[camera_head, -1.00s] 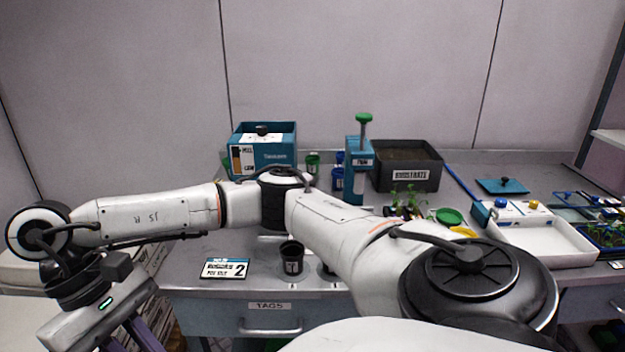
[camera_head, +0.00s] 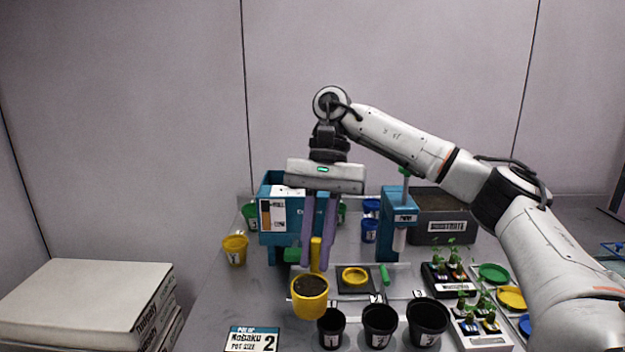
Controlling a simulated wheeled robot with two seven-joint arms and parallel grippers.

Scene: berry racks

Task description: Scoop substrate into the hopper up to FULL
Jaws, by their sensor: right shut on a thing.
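My right gripper (camera_head: 318,266) points down and is shut on the upright handle of a yellow scoop (camera_head: 311,308). The scoop's cup is full of dark substrate and is about level, over the front of the bench. The teal hopper (camera_head: 275,247) stands behind and left of the gripper, with a gauge panel on its front; the fingers partly cover its right side. The fill level inside the hopper cannot be made out. The dark grey substrate bin (camera_head: 439,238) stands at the back right, partly behind my right arm. My left gripper is not in view.
A teal press with a green knob (camera_head: 398,225) stands between hopper and bin. Black pots (camera_head: 379,326), a card reading 2 (camera_head: 253,340) and a yellow cup (camera_head: 235,250) are on the bench. Seedling trays (camera_head: 480,327) lie at right, books (camera_head: 90,300) at left.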

